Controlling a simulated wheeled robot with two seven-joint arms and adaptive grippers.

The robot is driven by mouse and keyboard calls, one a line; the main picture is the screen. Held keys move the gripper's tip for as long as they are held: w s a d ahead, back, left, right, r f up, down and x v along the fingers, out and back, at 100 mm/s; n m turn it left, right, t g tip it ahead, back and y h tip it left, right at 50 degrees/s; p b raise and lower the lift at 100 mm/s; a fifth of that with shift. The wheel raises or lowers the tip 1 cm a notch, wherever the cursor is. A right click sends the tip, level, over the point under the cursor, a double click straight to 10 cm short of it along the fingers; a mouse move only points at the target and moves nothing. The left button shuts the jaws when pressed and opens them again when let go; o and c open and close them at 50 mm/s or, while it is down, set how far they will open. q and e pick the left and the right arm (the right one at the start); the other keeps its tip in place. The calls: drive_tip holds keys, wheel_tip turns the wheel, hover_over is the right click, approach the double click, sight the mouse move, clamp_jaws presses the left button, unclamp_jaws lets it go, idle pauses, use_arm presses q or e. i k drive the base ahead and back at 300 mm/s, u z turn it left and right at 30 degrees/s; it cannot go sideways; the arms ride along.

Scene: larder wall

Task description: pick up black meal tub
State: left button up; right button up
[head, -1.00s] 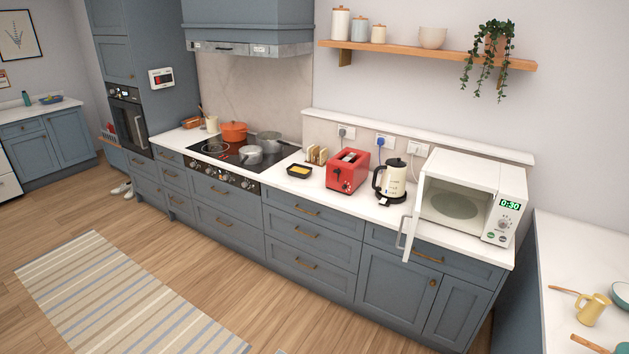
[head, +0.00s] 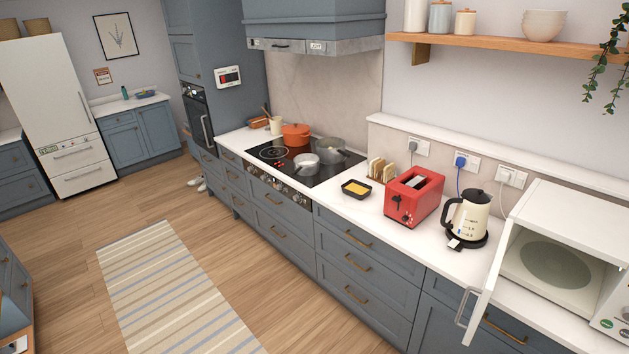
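The black meal tub (head: 351,194) is a small black tray with a yellow-orange filling. It sits on the white counter in the head view, in front of the toast rack and left of the red toaster. It stands apart from the toaster. Neither of my grippers is in view.
The red toaster (head: 413,197), toast rack (head: 379,170) and cream kettle (head: 467,218) stand near the tub on the counter (head: 345,216). The microwave (head: 566,250) at the right has its door open over the counter edge. Pots (head: 307,164) stand on the hob. The floor is clear around the striped rug (head: 178,290).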

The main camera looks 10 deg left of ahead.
sight(356, 190)
drive_tip(key=u, duration=0.35)
drive_tip(key=i, duration=1.65)
